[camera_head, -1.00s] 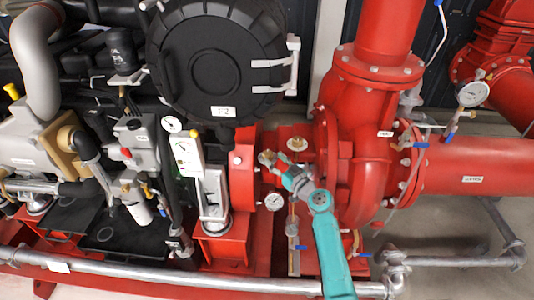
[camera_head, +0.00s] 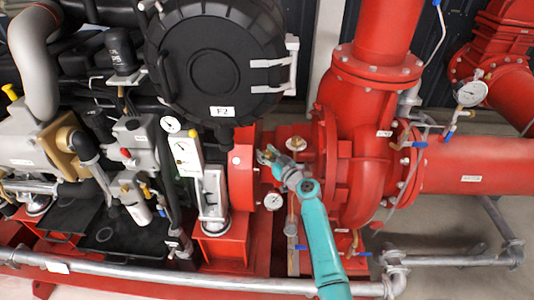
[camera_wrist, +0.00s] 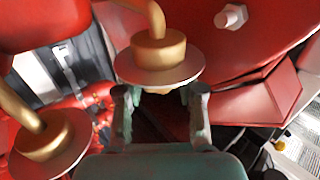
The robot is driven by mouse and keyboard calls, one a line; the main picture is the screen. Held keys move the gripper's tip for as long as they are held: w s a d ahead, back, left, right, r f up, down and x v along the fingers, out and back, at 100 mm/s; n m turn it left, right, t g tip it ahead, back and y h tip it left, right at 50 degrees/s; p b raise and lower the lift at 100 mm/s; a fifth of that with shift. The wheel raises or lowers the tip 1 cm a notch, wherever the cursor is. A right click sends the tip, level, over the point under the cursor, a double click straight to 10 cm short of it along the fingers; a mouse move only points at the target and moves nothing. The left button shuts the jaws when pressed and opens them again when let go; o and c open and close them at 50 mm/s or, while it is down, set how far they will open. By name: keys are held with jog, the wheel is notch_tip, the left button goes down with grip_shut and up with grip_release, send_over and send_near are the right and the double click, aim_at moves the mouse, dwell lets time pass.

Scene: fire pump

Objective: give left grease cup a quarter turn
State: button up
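The right grease cup (camera_head: 296,143), a small brass cup on the red bearing housing, shows just right of my gripper (camera_head: 267,155) in the head view. The left grease cup is hidden or hard to make out at my fingertips there. In the wrist view, a brass cup with a wide disc, which I take as the left grease cup (camera_wrist: 160,52), sits just beyond my gripper (camera_wrist: 160,97). My fingers are apart, one on each side near the disc's lower edge. I cannot tell whether they touch it. The other cup (camera_wrist: 45,138) is at lower left.
The red pump casing (camera_head: 365,175) stands close on the right, and a red flange (camera_head: 242,170) on the left. A small gauge (camera_head: 273,201) sits below my gripper. A grey pipe (camera_head: 180,277) runs along the front. A bolt (camera_wrist: 232,17) shows in the wrist view.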

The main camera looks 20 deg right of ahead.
jog(key=shift+a+h, duration=0.1)
jog(key=shift+h, duration=0.2)
jog(key=shift+f+m+t+h, duration=0.1)
jog(key=shift+m+t+h, duration=0.2)
jog(key=shift+m+h, duration=0.15)
jog(key=shift+f+m+h, duration=0.1)
jog(key=shift+m+h, duration=0.55)
jog(key=shift+h, duration=0.6)
jog(key=shift+m+t+h, duration=0.3)
jog(key=shift+m, duration=0.2)
jog(key=o, duration=0.9)
